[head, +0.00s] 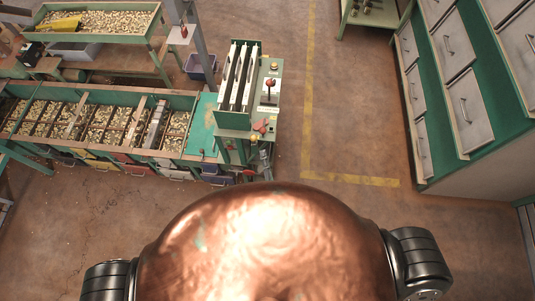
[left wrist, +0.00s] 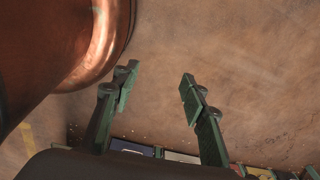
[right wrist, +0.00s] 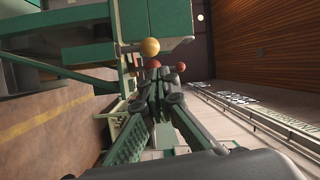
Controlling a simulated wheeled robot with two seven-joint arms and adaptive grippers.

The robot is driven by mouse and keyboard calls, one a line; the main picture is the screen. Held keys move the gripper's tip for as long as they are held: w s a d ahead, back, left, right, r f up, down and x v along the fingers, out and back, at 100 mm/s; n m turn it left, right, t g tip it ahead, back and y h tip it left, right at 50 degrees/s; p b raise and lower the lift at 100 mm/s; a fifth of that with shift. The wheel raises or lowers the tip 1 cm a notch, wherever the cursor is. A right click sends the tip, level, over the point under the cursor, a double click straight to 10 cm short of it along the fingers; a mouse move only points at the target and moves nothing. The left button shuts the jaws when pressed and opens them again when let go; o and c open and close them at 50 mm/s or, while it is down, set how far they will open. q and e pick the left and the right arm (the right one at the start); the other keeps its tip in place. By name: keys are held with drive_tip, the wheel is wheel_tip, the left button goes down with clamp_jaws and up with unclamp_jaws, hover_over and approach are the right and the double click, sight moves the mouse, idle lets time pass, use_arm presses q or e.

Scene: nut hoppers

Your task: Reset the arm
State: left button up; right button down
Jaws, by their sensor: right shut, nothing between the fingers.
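My left gripper shows in the left wrist view (left wrist: 158,84). Its two green fingers stand wide apart with nothing between them, and bare floor lies beyond them. My right gripper shows in the right wrist view (right wrist: 164,75). Its fingertips are together and hold nothing. A yellow knob (right wrist: 150,46) and red knobs (right wrist: 181,66) appear just beyond these tips; whether they touch cannot be told. In the head view I cannot clearly make out either gripper; my copper body fills the lower middle.
A green control stand (head: 245,100) with levers stands at the end of a long hopper table (head: 190,97) holding nuts. A raised nut tray (head: 150,35) is behind. A drawer cabinet (head: 455,145) stands at right. The floor (head: 350,110) between is clear.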

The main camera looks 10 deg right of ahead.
use_arm(q)
drive_tip(key=shift+w+a, duration=0.15)
drive_tip(key=shift+w, duration=0.65)
